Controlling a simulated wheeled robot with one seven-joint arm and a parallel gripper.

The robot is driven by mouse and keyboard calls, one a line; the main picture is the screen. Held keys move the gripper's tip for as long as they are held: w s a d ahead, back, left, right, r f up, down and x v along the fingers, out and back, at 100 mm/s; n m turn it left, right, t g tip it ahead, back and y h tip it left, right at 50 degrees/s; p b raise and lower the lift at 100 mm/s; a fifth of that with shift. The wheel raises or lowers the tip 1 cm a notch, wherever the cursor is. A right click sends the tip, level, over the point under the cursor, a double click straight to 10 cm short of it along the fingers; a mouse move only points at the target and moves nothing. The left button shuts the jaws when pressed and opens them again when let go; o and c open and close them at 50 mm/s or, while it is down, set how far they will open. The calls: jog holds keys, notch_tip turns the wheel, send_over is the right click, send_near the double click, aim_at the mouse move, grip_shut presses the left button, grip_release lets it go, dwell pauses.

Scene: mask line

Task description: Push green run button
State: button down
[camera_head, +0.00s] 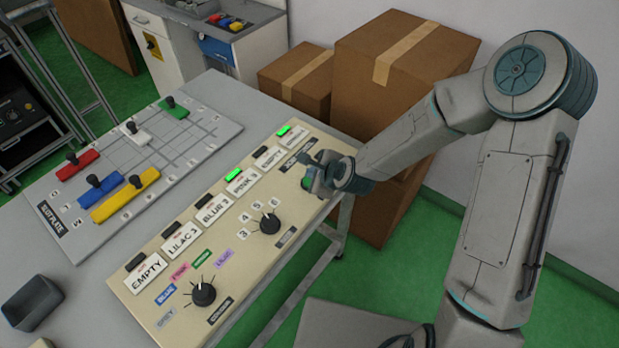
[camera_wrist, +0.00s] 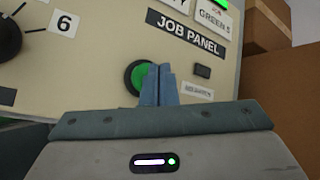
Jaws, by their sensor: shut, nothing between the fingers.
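The green run button (camera_wrist: 138,77) sits in a dark round collar on the beige job panel (camera_wrist: 95,75), below the "JOB PANEL" label. In the wrist view my gripper (camera_wrist: 157,72) is shut and empty, its fingertips overlapping the right part of the button. I cannot tell whether they touch it. In the head view my gripper (camera_head: 312,182) is at the right end of the job panel (camera_head: 180,243), and a bit of green shows beside it; the button is mostly hidden there by the gripper.
The panel carries a colour knob (camera_head: 203,294), a number knob (camera_head: 270,223) and a row of labelled slots, two with lit green lamps. A slotplate (camera_head: 205,147) with coloured handled pieces lies behind. Cardboard boxes (camera_head: 400,70) stand close behind my arm. A dark tray (camera_head: 33,303) is at left.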

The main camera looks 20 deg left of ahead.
jog(key=shift+r+p, duration=1.85)
jog(key=shift+r, duration=0.7)
